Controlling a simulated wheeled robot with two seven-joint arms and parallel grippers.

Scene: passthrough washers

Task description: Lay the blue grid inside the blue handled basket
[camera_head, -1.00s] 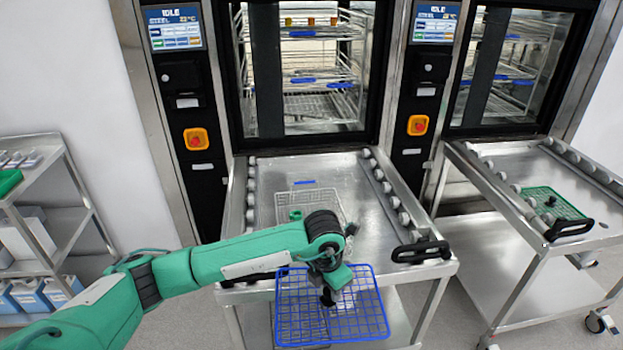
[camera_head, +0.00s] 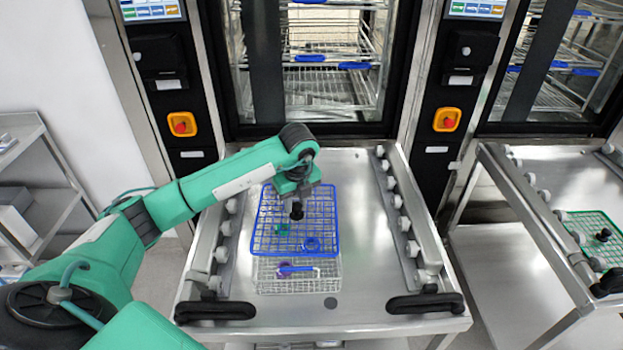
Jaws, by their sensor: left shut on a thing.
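The blue grid (camera_head: 262,215) is a flat rectangular wire lattice with a blue rim. The grid appears over the far part of the silver wire basket (camera_head: 300,289), which has a blue handle bar (camera_head: 296,268) and stands on the near trolley. The basket's near part shows below the grid in the picture. The gap between grid and basket is hard to judge. A green item (camera_head: 282,229), a blue ring (camera_head: 312,244) and a purple item (camera_head: 284,268) show at the basket. My right gripper is out of view.
The trolley top (camera_head: 362,275) is bare to the right of the basket, between roller rails (camera_head: 398,215). Black handles (camera_head: 425,304) stand at its front corners. A washer chamber (camera_head: 310,85) is behind. A second trolley at right carries a green grid (camera_head: 592,235).

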